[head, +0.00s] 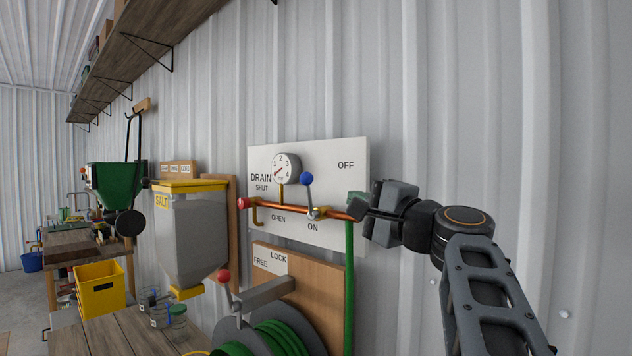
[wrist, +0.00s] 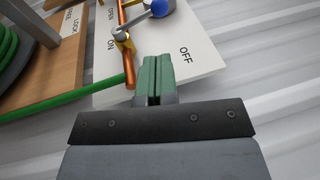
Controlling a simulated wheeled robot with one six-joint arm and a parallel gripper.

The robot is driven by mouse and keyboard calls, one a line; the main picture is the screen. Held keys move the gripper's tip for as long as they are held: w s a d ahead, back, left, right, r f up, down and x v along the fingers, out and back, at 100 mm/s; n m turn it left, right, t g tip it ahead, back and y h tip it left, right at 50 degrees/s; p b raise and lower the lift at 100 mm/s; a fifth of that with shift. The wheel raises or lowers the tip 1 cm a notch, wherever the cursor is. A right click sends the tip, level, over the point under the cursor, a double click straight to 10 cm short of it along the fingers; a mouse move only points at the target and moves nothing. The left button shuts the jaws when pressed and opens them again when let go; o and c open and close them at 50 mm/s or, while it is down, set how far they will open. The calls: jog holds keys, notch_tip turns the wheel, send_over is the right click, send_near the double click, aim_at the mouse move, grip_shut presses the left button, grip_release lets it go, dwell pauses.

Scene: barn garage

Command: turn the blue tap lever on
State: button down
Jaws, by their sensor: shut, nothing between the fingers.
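The blue tap lever (head: 309,193) is a grey handle with a blue ball at its end, on a brass valve on a copper pipe. It points up and slightly left from its pivot; the OFF label is at upper right and ON is below the pivot. In the wrist view the lever (wrist: 144,13) is at the top, its ball partly cut off by the frame edge. My gripper (head: 356,200) is right of the lever, by the panel's right side. Its green fingers (wrist: 153,72) are together and empty, apart from the lever.
The white panel (head: 352,226) also holds a pressure gauge (head: 286,169) and a red drain knob (head: 243,204). A green hose (head: 349,285) hangs below my gripper. A red-knobbed reel lever (head: 224,276) and a salt hopper (head: 193,235) stand left. Bare wall lies right.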

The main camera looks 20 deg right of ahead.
aim_at(310, 180)
jog(key=p+x, duration=0.4)
jog(key=x, duration=0.6)
jog(key=shift+w+a+r, duration=0.1)
jog(key=shift+w+r, duration=0.05)
jog(key=shift+r, duration=0.05)
jog(key=shift+p+x, duration=0.4)
jog(key=shift+x, duration=0.55)
jog(key=shift+f, duration=0.1)
